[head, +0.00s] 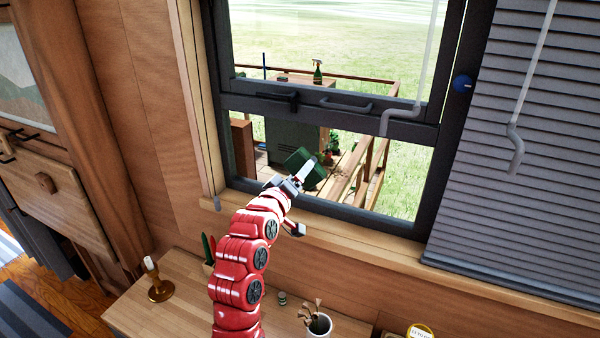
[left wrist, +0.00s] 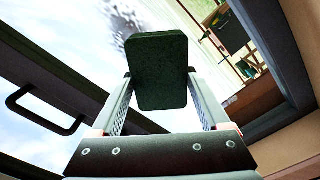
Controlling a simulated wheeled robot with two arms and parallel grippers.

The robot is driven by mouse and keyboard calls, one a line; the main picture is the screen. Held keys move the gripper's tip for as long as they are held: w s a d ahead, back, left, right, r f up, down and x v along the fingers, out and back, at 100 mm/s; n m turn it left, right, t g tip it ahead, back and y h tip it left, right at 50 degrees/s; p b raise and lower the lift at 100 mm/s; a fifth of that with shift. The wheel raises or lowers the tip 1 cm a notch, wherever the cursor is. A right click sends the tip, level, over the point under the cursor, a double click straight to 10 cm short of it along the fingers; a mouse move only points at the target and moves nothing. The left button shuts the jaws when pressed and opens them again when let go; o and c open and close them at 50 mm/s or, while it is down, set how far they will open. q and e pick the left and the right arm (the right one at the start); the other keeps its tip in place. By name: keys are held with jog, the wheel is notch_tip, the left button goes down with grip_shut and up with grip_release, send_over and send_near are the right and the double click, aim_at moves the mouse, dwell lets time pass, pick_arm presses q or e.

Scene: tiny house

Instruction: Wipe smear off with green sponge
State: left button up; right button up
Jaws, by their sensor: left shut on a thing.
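The green sponge (head: 297,157) is a dark green block in my left gripper (head: 305,172), at the lower window opening. In the left wrist view the sponge (left wrist: 158,70) sits between the two fingers, which are shut on it. A grey, speckled smear (left wrist: 122,16) shows against the bright window area, above and left of the sponge in that view. The sponge covers part of what lies behind it, and I cannot tell whether it touches the smear. I cannot make out the smear in the head view. My right gripper is not in view.
The dark window frame (head: 231,150) surrounds the opening, with a handle (head: 345,106) on its sash. Blinds (head: 520,180) hang at right. Below, a wooden table (head: 185,315) holds a candlestick (head: 158,283) and a cup (head: 319,325). Outside stands a spray bottle (head: 317,73).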

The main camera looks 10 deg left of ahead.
pick_arm(q)
jog(key=shift+w+d+b, duration=0.2)
jog(key=shift+w+b, duration=0.1)
jog(key=shift+w, duration=0.6)
dwell(0.3)
